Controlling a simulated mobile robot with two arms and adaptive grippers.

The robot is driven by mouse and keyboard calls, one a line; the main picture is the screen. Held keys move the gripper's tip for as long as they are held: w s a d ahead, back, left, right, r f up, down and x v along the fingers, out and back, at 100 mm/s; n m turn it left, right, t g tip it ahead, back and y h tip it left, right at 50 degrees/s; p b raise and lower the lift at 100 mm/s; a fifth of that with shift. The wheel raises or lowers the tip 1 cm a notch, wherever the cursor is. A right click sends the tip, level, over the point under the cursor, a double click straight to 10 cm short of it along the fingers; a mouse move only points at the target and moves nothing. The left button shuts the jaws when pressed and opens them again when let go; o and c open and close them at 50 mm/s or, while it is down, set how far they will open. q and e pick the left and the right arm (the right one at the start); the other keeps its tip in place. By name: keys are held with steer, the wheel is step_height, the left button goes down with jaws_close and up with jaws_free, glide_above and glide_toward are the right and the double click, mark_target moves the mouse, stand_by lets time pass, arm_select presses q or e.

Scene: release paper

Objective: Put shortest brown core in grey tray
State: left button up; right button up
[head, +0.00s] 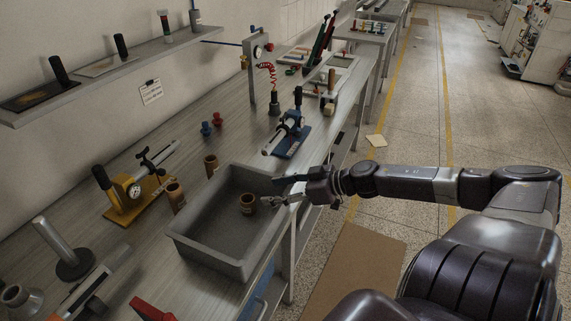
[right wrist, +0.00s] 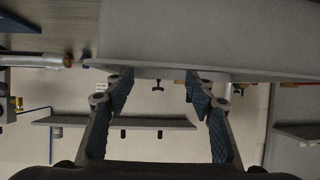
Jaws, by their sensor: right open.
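The grey tray (head: 210,249) stands on the workbench near its front edge. A short brown core (head: 248,203) stands upright inside it, towards the right side. Two other brown cores stand on the bench outside the tray: a taller one (head: 176,197) by its left wall and another (head: 211,166) behind it. The core in the tray looks the shortest. My right gripper (head: 270,191) is open and empty at the tray's right rim, right of the core in the tray. Its spread fingers (right wrist: 160,91) fill the right wrist view, with no core between them. My left gripper is out of view.
A yellow-based gauge device (head: 128,200) stands left of the tray. A wall shelf (head: 110,75) runs along the left. The bench between the cores and the wall is mostly clear.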

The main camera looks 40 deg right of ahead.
steer(key=p+v, duration=0.2)
steer(key=v, duration=0.1)
stand_by(0.9)
